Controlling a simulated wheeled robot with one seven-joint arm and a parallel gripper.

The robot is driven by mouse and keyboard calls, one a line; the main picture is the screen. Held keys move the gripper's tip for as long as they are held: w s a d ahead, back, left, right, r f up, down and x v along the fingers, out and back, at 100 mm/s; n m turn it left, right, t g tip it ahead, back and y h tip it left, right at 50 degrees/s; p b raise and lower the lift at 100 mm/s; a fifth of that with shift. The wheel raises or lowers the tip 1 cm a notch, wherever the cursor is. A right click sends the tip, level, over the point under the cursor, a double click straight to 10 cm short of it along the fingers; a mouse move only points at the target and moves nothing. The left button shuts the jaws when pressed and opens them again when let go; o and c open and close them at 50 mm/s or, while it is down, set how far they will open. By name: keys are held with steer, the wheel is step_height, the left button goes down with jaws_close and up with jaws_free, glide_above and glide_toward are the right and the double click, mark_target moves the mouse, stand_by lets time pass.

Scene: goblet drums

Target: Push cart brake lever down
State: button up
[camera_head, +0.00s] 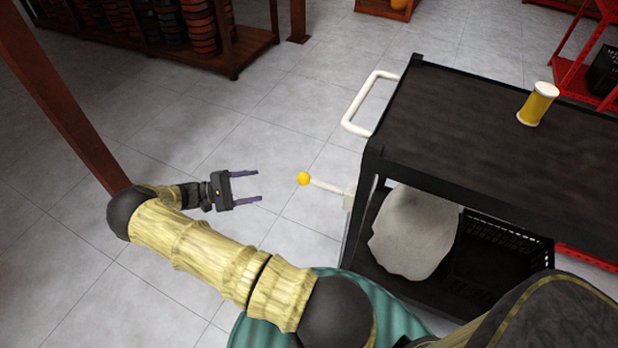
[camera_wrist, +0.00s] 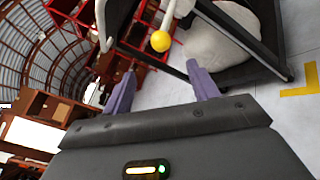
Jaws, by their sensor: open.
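The cart (camera_head: 460,130) is black with a white push handle (camera_head: 366,103) on its left end. Its brake lever (camera_head: 325,186) is a white rod sticking out to the left below the top, tipped with a yellow ball (camera_head: 303,179). The lever lies close to level, dipping slightly towards the cart in the picture. My gripper (camera_head: 259,187) is open and empty, pointing right, just left of the ball with a gap between. In the wrist view the yellow ball (camera_wrist: 161,41) shows beyond and between my fingertips (camera_wrist: 160,82), apart from both.
A yellow-and-white spool-like object (camera_head: 537,104) stands on the cart top. A pale sack (camera_head: 414,232) and a black crate (camera_head: 495,262) sit on the lower shelf. A brown post (camera_head: 60,95) stands left of my arm. The tiled floor around the lever is clear.

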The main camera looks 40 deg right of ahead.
mark_target(309, 177)
steer(key=p+x, duration=0.1)
steer(key=x, duration=1.6)
steer(key=shift+s+d, duration=0.1)
steer(key=shift+d, duration=0.05)
jaws_close()
steer(key=shift+f, duration=0.1)
